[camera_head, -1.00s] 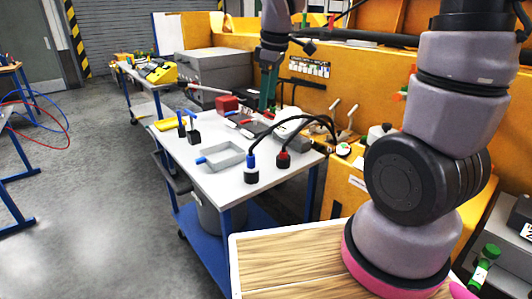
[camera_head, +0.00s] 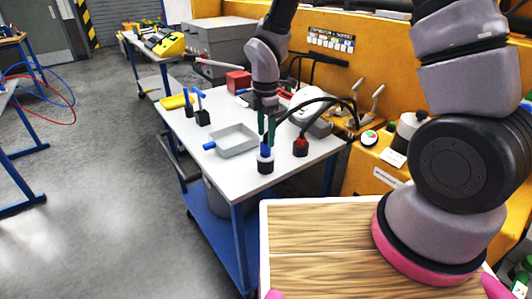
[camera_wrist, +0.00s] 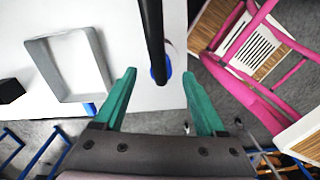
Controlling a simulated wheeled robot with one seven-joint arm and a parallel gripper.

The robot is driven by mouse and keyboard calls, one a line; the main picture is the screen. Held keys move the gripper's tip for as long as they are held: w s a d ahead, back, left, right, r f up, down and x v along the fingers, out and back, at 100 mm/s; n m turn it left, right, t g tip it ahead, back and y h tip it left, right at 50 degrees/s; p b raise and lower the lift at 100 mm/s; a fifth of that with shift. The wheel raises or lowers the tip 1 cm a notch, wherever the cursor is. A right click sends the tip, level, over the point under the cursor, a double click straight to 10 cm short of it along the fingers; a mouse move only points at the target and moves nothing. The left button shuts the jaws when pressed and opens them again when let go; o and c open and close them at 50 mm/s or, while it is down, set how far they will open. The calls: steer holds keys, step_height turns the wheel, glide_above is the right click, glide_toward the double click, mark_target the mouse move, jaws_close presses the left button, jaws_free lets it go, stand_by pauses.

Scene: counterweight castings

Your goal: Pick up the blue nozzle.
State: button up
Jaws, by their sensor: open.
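My gripper (camera_head: 266,128) is open and points down just above the nozzle.
A red nozzle (camera_head: 301,143) with its own hose stands to the right. A grey tray (camera_head: 233,143) lies to the left. Dark blocks with blue handles (camera_head: 202,115) and a red box (camera_head: 238,81) stand farther back. A yellow machine wall rises behind the cart.

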mark_target(265, 143)
step_height(265, 143, down, 5)
steer(key=shift+s+a, duration=0.1)
steer(key=shift+s, duration=0.05)
jaws_close()
